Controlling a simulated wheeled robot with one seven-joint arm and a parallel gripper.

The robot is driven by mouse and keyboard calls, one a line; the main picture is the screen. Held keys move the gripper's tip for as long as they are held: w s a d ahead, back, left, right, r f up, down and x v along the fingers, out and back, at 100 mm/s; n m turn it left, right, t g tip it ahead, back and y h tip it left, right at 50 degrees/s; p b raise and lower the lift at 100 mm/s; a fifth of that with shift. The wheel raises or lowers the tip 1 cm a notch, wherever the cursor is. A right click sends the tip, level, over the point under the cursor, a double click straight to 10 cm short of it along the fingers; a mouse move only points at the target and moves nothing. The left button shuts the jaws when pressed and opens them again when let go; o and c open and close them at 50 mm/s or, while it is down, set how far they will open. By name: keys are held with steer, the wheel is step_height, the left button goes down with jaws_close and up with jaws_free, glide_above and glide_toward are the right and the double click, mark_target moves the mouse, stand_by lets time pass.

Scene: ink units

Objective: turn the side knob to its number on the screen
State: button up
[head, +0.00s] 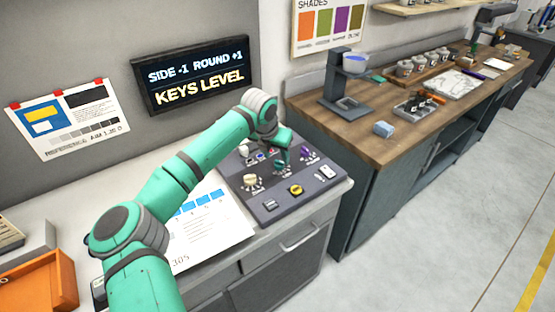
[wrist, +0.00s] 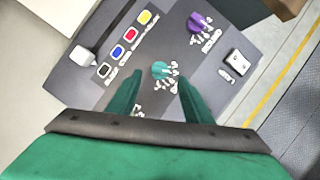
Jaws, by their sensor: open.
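The screen (head: 198,75) on the wall reads "SIDE -1 ROUND +1" and "KEYS LEVEL". The control panel (head: 270,211) lies on the counter below it. A teal knob (wrist: 160,69) sits on the panel with small marks around it; its setting is too small to read. My gripper (wrist: 160,82) is open, its fingers on either side of the teal knob and nearer the camera; I cannot tell if they touch it. My gripper (head: 281,163) also shows over the panel in the head view, hiding part of it. Which knob is labelled side is not legible.
A purple knob (wrist: 199,21), a white switch (wrist: 236,63) and a row of coloured keys (wrist: 117,50) stand near the gripper. The head view also shows a cream knob (head: 250,180) and a yellow knob (head: 295,189). A wooden bench (head: 400,142) stands at right.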

steer(key=v, duration=0.6)
steer(key=shift+r, duration=0.4)
steer(key=shift+s, duration=0.1)
